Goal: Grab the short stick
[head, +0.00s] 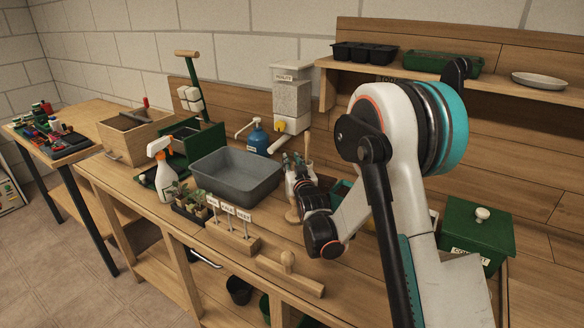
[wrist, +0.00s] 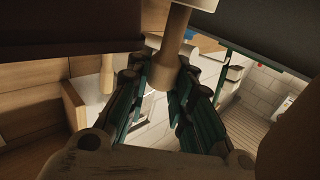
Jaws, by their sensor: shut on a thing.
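My gripper (head: 294,168) is over the bench, right of the grey basin, partly hidden by its own wrist. In the wrist view my gripper (wrist: 160,80) has its dark green fingers closed around the lower end of a pale wooden stick (wrist: 176,40). The stick runs up out of the top of that view, with a thicker part between the fingers. In the head view an upright wooden stick (head: 308,146) shows beside the fingertips; its lower part is hidden. I cannot tell from the frames whether the stick is clear of any support.
A grey basin (head: 236,192) stands left of my gripper. A spray bottle (head: 164,170), seedling pots (head: 190,208) and a label block (head: 232,240) are further left. A wooden tamper (head: 289,268) lies at the front edge. A green lidded box (head: 474,240) stands at right.

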